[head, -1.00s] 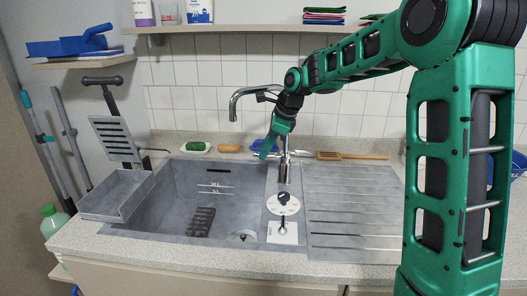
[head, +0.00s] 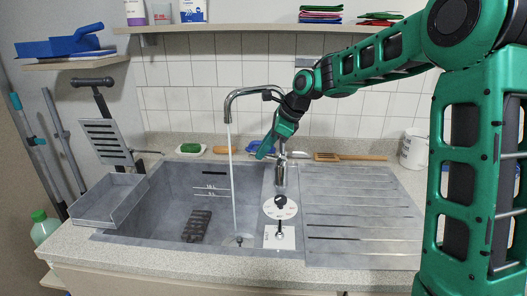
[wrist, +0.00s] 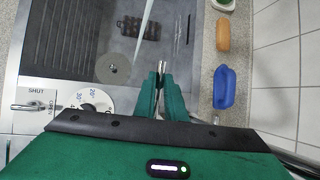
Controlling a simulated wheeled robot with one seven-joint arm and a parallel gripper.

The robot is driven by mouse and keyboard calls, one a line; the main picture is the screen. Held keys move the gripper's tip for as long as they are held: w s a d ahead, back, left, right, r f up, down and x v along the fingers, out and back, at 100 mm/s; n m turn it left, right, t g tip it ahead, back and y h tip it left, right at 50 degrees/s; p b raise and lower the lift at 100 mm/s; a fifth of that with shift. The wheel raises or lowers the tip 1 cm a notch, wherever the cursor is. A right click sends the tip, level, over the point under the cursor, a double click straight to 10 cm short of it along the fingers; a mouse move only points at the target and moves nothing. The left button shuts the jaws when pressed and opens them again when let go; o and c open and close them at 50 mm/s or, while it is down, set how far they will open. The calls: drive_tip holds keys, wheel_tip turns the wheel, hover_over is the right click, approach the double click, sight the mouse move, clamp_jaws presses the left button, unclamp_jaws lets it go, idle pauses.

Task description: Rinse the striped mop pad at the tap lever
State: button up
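The dark pad with lighter bands (head: 197,225), seemingly the striped mop pad, lies on the sink floor left of the water; it also shows in the wrist view (wrist: 138,28). The chrome tap (head: 229,105) arches over the sink. A thin water stream (head: 232,185) falls from its spout near the drain (head: 239,240), away from the pad. My gripper (head: 264,150) is at the tap's base, behind the sink. In the wrist view, its green fingers (wrist: 161,92) are close together around the chrome tap lever (wrist: 161,67). The finger contact is partly hidden.
A grey tray (head: 108,200) sits at the sink's left edge, a ribbed drainboard (head: 360,215) on the right. A dial (head: 280,207) and shut/open lever (head: 280,235) lie between. A green sponge (head: 190,148), blue object (wrist: 224,87) and wooden brush (head: 350,156) line the back.

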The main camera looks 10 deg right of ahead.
drive_tip(key=o, duration=0.4)
drive_tip(key=shift+w+d, duration=0.15)
drive_tip(key=shift+w, duration=0.05)
drive_tip(key=shift+s+r, duration=0.1)
drive_tip(key=v, duration=1)
drive_tip(key=shift+r, duration=0.25)
drive_tip(key=shift+s+d, duration=0.1)
drive_tip(key=shift+d, duration=0.1)
